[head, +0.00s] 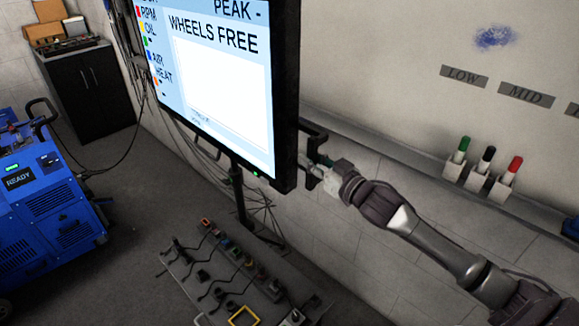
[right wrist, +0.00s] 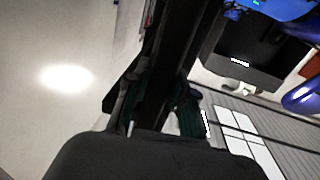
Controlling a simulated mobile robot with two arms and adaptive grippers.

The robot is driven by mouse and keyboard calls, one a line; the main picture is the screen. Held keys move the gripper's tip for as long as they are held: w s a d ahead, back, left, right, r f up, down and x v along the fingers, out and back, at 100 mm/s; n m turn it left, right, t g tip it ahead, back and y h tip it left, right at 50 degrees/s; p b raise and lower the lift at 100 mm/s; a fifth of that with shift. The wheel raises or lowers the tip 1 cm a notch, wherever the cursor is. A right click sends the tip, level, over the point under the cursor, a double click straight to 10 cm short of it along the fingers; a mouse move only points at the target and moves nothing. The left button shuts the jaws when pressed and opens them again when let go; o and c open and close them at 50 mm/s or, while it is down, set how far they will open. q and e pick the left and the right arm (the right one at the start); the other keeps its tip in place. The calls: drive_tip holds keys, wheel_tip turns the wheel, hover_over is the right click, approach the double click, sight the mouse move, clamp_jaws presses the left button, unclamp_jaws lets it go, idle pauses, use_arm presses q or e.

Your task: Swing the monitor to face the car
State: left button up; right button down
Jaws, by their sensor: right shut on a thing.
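The monitor (head: 222,75) is a large black-framed screen at the upper middle of the head view, on a dark stand (head: 240,195). Its lit face is turned toward the lower left and reads "WHEELS FREE". A dark handle (head: 316,140) sticks out from its right edge. My right gripper (head: 318,172) is at this handle, shut on it. In the right wrist view, the green-padded fingers of my right gripper (right wrist: 158,100) lie on either side of a dark bar. My left gripper is not in view. I cannot make out the car for certain.
A blue machine (head: 45,205) marked "READY" stands at the left, near a black cabinet (head: 88,88). A grey panel with cables and connectors (head: 225,270) is below the monitor. Markers in holders (head: 482,170) line the wall ledge at the right. Cables hang behind the stand.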

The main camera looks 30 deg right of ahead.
drive_tip(key=shift+w+d+f, duration=0.1)
drive_tip(key=shift+w+d, duration=0.05)
drive_tip(key=shift+d, duration=0.5)
drive_tip(key=c, duration=1)
unclamp_jaws()
drive_tip(key=shift+a, duration=0.1)
drive_tip(key=shift+s, duration=0.2)
drive_tip(key=v, duration=1.1)
drive_tip(key=shift+s, duration=0.35)
